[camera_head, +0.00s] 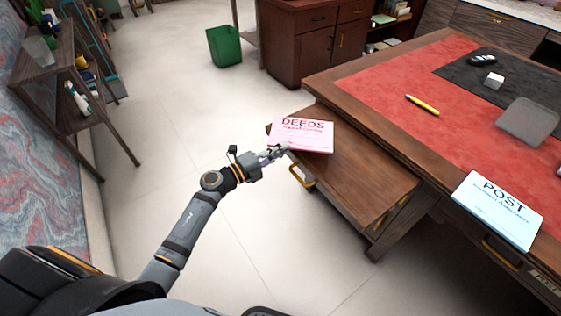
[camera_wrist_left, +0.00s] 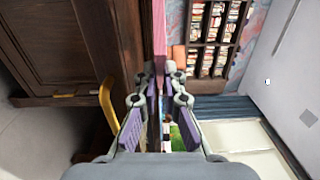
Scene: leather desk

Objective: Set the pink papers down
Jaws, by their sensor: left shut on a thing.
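The pink papers (camera_head: 306,135), with "DEEDS" printed on top, are at the far left end of a pulled-out wooden board (camera_head: 365,180) on the desk's left side. My left gripper (camera_head: 275,152) is shut on their near left edge. In the left wrist view the pink papers (camera_wrist_left: 159,35) show edge-on between the fingers of my left gripper (camera_wrist_left: 158,85). I cannot tell whether the papers rest fully on the board or hang slightly above it. My right gripper is not in view.
The desk has a red leather top (camera_head: 400,95) with a yellow pen (camera_head: 422,105) and a white "POST" paper stack (camera_head: 498,210) at its near edge. A brass handle (camera_head: 301,178) sticks out below the board. A green bin (camera_head: 225,46) stands on the floor. The board's near part is clear.

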